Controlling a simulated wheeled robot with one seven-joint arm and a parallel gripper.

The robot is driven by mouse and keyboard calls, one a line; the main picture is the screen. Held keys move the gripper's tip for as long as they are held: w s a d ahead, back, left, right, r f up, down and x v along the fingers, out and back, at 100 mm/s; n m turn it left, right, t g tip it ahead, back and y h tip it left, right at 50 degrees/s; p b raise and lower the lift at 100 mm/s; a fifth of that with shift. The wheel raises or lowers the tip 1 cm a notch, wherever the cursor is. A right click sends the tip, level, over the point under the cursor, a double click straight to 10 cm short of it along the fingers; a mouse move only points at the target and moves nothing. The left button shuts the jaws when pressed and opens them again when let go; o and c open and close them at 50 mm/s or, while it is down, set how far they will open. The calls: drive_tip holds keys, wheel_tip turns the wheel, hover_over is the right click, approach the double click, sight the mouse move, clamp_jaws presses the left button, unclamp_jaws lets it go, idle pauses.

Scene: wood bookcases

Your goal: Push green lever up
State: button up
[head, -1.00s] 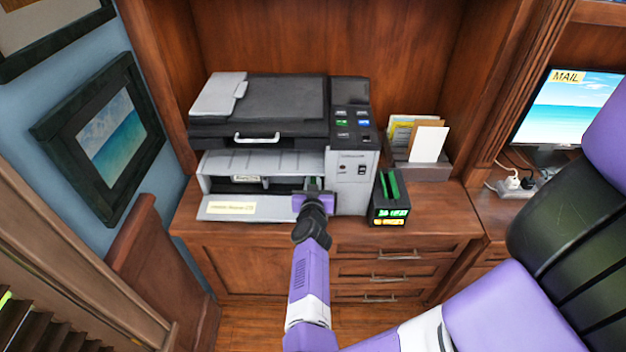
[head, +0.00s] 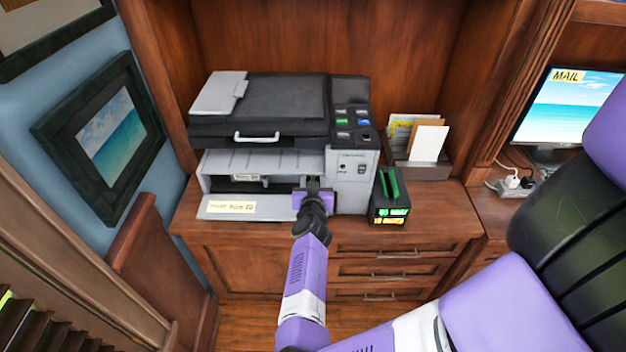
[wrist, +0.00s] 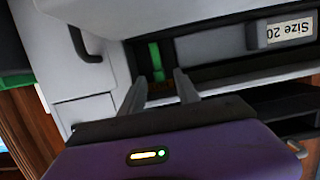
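The green lever (wrist: 155,62) is inside the open front bay of the printer (head: 350,190), near the bay's right end in the head view. In the wrist view it shows just beyond and between my fingertips. My gripper (wrist: 158,85) is open, with its two grey fingers apart and nothing clearly held between them. In the head view my gripper (head: 314,192) is at the right end of the bay and hides most of the lever. I cannot tell whether a finger touches it.
The printer's lowered front flap (head: 270,211) lies left of my gripper. A black box with green slots (head: 390,200) stands close to the right of the printer. A paper holder (head: 420,168) is behind it. The cabinet drawers (head: 385,270) are below.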

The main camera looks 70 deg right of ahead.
drive_tip(key=b+v, duration=0.1)
drive_tip(key=v, duration=0.5)
drive_tip(key=shift+a, duration=0.35)
drive_tip(key=shift+s+a+r, duration=0.2)
drive_tip(key=shift+s+a, duration=0.1)
drive_tip(key=shift+a, duration=0.05)
